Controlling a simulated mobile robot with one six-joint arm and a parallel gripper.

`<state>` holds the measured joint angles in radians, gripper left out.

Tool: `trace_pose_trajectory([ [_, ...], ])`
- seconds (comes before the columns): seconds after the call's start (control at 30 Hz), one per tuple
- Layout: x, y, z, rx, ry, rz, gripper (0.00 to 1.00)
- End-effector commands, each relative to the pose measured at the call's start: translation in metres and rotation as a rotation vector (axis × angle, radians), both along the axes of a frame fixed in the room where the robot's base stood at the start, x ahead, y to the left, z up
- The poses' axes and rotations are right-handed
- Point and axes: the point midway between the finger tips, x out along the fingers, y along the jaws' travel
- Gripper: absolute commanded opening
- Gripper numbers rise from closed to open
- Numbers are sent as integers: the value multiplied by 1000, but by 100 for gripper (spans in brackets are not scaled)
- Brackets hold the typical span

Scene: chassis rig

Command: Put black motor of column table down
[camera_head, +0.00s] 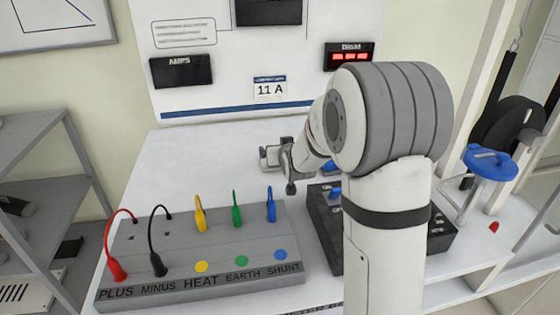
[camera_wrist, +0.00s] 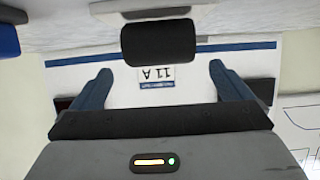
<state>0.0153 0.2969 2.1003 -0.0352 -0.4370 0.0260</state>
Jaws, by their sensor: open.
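A black, rounded block, which looks like the black motor (camera_wrist: 160,42), is in the upper middle of the wrist view, which is upside down. My gripper (camera_wrist: 160,70) is open, with one blue finger on each side of the block's line and clear gaps to it. I cannot tell whether the block rests on the white table. In the head view my gripper (camera_head: 272,158) is above the white table (camera_head: 195,150), in front of the panel. I cannot make out the motor there.
A grey terminal box (camera_head: 205,245) with colored plugs is at the front left. A black box (camera_head: 326,215) with a blue part sits right of it, partly behind my arm. The wall panel (camera_head: 210,95) carries the 11 A label (camera_head: 270,89). The table's back left is clear.

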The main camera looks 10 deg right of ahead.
Motion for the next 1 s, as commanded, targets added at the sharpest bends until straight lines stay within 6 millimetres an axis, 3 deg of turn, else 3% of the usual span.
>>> trace_pose_trajectory([
  [0.47, 54, 0, -28, 0, 2, 0, 98],
  [0.77, 58, 0, -29, 0, 3, 0, 98],
  [1.0, 58, 1, -29, 0, 3, 0, 79],
])
